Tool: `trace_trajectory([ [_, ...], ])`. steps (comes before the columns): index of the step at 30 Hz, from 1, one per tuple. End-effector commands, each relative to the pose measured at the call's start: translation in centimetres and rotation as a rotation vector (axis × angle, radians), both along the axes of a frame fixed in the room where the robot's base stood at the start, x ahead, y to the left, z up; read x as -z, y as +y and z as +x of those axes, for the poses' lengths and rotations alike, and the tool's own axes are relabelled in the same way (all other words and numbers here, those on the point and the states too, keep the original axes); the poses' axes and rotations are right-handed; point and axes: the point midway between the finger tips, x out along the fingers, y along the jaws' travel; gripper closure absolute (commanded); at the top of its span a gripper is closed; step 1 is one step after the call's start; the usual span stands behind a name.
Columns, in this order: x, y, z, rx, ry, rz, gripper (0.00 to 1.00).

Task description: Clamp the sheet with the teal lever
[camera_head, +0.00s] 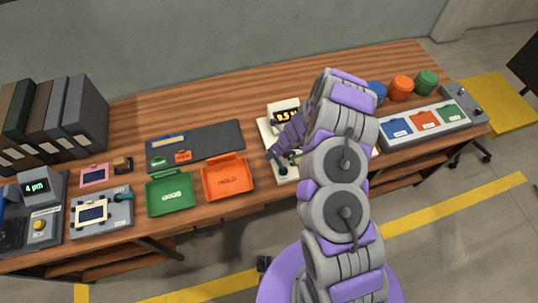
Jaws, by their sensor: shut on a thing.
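A grey fixture (117,222) sits at the front left of the table. A pale-framed dark sheet (93,213) lies on it, and a teal lever (123,197) is at its upper right. My gripper (277,154) is far to the right of this fixture, low over a white device (270,134) with a lit display (287,116). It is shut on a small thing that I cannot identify. A small greenish part shows beside the fingers. My arm hides much of the device's right side.
Green (171,193) and orange (227,179) trays stand along the front edge, between fixture and gripper. A dark mat (215,137) with small pieces lies behind them. Binders (85,108) stand at the back left. Jars (401,88) and a coloured panel (425,121) are at the right.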

Motion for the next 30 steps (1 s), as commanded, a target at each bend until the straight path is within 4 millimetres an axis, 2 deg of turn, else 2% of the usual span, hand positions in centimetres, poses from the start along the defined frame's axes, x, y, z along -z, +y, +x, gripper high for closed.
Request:
trace_trajectory([
  [12, 0.2, -1.4, 0.7, 0.250, 0.003, 0.000, 1.00],
  [30, 0.1, -1.8, 0.9, 0.308, 0.001, -0.002, 1.00],
])
